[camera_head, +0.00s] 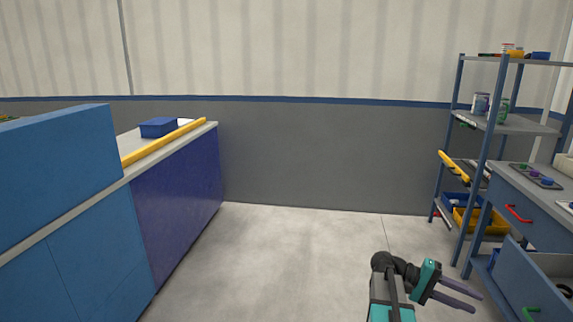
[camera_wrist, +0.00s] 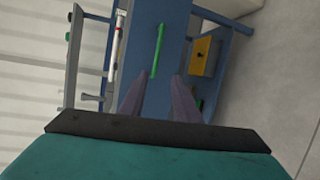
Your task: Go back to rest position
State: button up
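My gripper (camera_head: 478,303) is at the lower right of the head view, out in the air above the floor and left of an open blue drawer. Its two dark fingers are apart, with nothing seen between them. In the wrist view the fingers (camera_wrist: 158,83) also stand apart and empty, pointing toward blue furniture with a green handle (camera_wrist: 158,50). A yellow pipe (camera_head: 165,142) lies along the edge of the counter at the left.
The blue drawer (camera_head: 530,285) stands open at the lower right, close to my gripper. A shelf rack (camera_head: 487,125) with cans, bins and yellow bars stands behind it. A blue box (camera_head: 158,127) sits on the left counter. The floor (camera_head: 290,260) between is clear.

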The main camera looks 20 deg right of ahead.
jog(key=w+a+f+n+t+p, duration=0.2)
jog(key=a+f+n+p, duration=0.2)
jog(key=a+f, duration=0.45)
jog(key=w+a+f+n+t+p, duration=0.25)
jog(key=a+f+p, duration=0.3)
jog(key=a, duration=0.55)
jog(key=s+a+f+y+p, duration=0.1)
jog(key=s+a+f+y, duration=0.2)
jog(key=a+f, duration=0.3)
jog(key=s+a+f+n+t+y+p, duration=0.1)
jog(key=s+a+f+y, duration=0.3)
jog(key=a, duration=1)
jog(key=s+a+f+y+p, duration=0.3)
jog(key=s+a+f, duration=0.3)
jog(key=a, duration=0.4)
jog(key=shift+s+a+f+t+y, duration=0.15)
jog(key=shift+a+f+t+y, duration=0.25)
jog(key=shift+f+y, duration=0.35)
jog(key=shift+d+n, duration=0.15)
jog(key=shift+n, duration=0.1)
